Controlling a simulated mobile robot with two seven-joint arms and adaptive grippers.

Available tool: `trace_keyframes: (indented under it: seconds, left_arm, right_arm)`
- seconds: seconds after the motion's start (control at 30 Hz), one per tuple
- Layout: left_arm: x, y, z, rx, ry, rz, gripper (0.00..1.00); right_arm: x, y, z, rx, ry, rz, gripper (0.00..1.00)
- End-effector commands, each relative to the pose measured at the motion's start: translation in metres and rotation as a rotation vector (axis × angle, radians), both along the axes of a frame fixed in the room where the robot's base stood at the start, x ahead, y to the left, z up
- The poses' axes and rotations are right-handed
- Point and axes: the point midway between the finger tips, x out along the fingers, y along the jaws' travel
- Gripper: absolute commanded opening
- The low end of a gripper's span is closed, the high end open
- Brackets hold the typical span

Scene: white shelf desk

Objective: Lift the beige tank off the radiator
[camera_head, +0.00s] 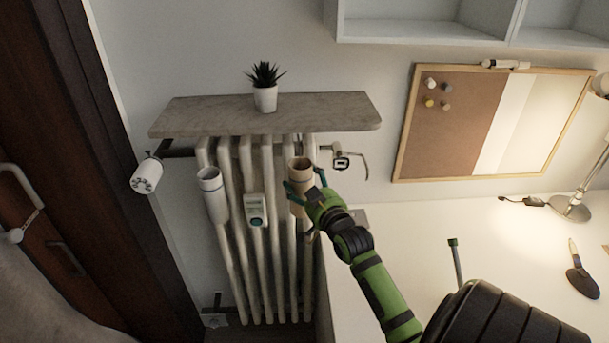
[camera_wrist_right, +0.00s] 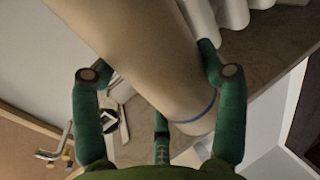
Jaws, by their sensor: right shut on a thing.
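The beige tank (camera_head: 300,170) is an open-topped cylinder at the right side of the white radiator (camera_head: 268,240) in the head view. My right gripper (camera_head: 306,190) is shut on it, with green fingers around its sides. In the right wrist view the tank (camera_wrist_right: 150,55) fills the middle between the fingers (camera_wrist_right: 160,85), and a blue line rings it near one end. I cannot tell whether the tank still touches the radiator. My left gripper is not in view.
A white tank (camera_head: 212,190) and a small meter (camera_head: 255,210) hang on the radiator to the left. A shelf (camera_head: 330,113) with a potted plant (camera_head: 265,92) sits just above. A valve (camera_head: 342,162) is close on the right. The white desk (camera_head: 400,235) lies right.

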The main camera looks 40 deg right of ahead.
Motion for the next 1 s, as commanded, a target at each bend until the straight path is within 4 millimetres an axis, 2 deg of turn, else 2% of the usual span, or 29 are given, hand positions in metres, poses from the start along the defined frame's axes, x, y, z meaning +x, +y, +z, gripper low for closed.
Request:
trace_keyframes:
  seconds: [1.0]
  left_arm:
    - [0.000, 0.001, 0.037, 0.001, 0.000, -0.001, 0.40]
  right_arm:
    - [-0.055, 0.047, 0.001, 0.000, -0.002, 0.000, 0.30]
